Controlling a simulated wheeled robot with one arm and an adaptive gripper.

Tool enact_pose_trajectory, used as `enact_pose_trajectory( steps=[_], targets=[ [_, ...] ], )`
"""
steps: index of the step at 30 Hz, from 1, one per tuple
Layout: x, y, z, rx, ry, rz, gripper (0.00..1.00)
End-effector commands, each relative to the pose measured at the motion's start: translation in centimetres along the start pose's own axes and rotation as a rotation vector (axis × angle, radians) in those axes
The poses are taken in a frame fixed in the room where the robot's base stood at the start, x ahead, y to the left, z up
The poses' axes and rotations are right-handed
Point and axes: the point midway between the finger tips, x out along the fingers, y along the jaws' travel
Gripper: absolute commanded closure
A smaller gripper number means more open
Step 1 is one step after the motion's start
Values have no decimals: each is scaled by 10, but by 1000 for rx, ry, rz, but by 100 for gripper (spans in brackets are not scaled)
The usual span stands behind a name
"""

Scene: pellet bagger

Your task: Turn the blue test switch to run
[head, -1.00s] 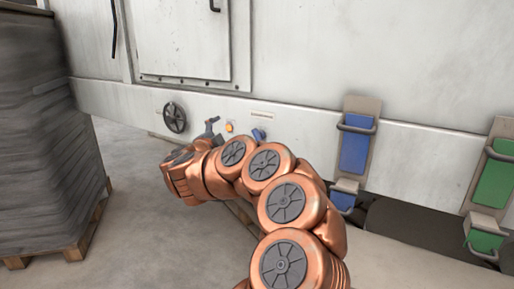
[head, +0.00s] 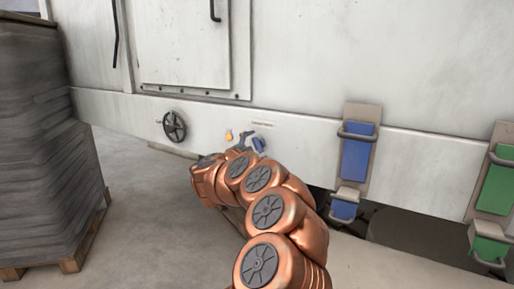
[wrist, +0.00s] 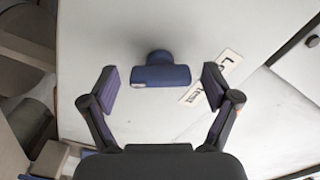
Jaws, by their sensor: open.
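The blue test switch (wrist: 161,75) sticks out from the pale machine panel in the wrist view, with its handle lying crosswise between my fingers. It also shows in the head view (head: 259,145), partly behind my gripper. My gripper (wrist: 160,88) is open, with one finger on each side of the switch and a gap on both sides. The fingers appear apart from the handle. A small label plate (wrist: 211,77) with dark marks sits right of the switch; its lettering is not readable to me.
An orange button (head: 229,135) and a black handwheel (head: 174,126) are on the panel left of the switch. Blue (head: 355,158) and green (head: 497,185) parts on brackets stand at the right. A wrapped pallet stack (head: 45,150) stands at the left, with open floor between.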

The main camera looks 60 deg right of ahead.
Motion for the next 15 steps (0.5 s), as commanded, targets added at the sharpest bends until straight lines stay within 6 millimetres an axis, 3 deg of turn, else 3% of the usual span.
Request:
enact_pose_trajectory(
  steps=[11, 15],
  targets=[
    [8, -1, -1, 2, -1, -1, 12],
    [8, -1, -1, 2, -1, -1, 26]
  ],
)
